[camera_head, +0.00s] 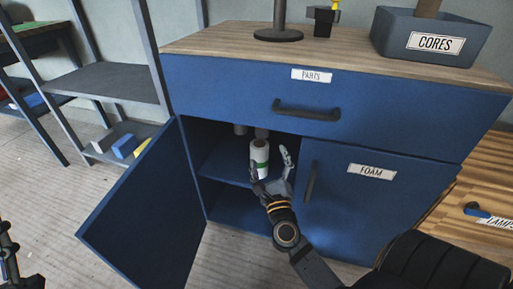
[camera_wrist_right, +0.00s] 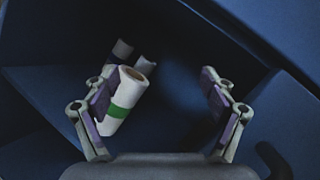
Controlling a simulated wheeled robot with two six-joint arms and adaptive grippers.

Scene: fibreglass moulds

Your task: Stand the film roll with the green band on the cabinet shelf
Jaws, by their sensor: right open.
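The white film roll with the green band (camera_head: 260,152) is upright on the cabinet shelf (camera_head: 220,160), just inside the open left door. In the right wrist view the roll (camera_wrist_right: 130,92) is close beside the left finger; I cannot tell if they touch. My right gripper (camera_head: 270,172) is open at the cabinet opening, its fingers spread wide with the roll nearer one side. It also shows in the right wrist view (camera_wrist_right: 160,88). My left gripper (camera_head: 8,250) is only partly in view at the lower left edge, and its jaws are unclear.
The blue cabinet door (camera_head: 135,215) hangs open at left. The FOAM door (camera_head: 375,205) is closed, right of my gripper. Two darker cylinders (camera_wrist_right: 122,49) (camera_wrist_right: 147,61) are behind the roll. The PARTS drawer (camera_head: 230,90) is shut above. The shelf's right part looks clear.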

